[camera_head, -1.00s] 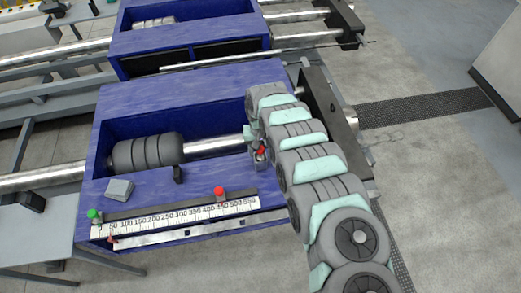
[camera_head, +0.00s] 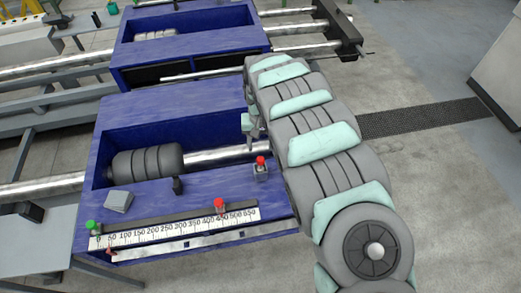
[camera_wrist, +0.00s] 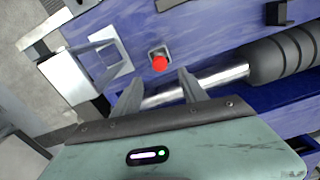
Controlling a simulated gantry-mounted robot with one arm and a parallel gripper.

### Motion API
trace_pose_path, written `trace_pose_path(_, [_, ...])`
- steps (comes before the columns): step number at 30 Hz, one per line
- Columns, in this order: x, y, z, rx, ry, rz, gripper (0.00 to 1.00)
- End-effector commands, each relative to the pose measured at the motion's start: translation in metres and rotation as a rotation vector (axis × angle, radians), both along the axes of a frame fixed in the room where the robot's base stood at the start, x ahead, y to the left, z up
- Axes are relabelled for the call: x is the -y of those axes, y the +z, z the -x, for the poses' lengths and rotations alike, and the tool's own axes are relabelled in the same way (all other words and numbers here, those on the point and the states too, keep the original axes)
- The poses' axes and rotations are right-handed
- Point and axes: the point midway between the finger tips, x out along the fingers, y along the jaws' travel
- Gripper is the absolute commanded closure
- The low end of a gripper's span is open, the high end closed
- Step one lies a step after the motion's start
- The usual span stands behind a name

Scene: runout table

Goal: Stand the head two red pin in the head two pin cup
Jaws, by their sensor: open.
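A red pin (camera_head: 261,161) stands upright in a small grey cup (camera_head: 261,173) on the front blue housing, right of its opening. In the wrist view the red pin top (camera_wrist: 160,63) shows from above, inside the square cup (camera_wrist: 153,52). My gripper (camera_head: 251,128) is open and empty, above and slightly behind the pin, apart from it. In the wrist view my gripper's fingers (camera_wrist: 161,82) are spread, with the pin ahead of the gap between them. Another red pin (camera_head: 219,205) stands at the numbered scale (camera_head: 175,229).
A green-topped pin (camera_head: 92,226) is at the scale's left end. A dark ribbed roller (camera_head: 147,162) sits on a silver shaft (camera_head: 215,154) in the front housing's opening. A grey block (camera_head: 118,201) and a small black post (camera_head: 178,186) stand on the housing. A second blue housing (camera_head: 185,40) is behind.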

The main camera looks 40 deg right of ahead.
Motion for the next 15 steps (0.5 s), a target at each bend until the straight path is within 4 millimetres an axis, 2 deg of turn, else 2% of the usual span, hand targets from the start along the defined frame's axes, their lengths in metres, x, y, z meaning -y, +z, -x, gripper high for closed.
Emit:
trace_pose_path(4, [0.000, 0.011, 0.000, 0.000, 0.000, 0.000, 0.50])
trace_pose_path(12, [-0.001, 0.013, 0.000, 0.001, 0.001, -0.001, 0.50])
trace_pose_path(15, [-0.005, 0.006, -0.015, 0.032, 0.014, 0.005, 0.50])
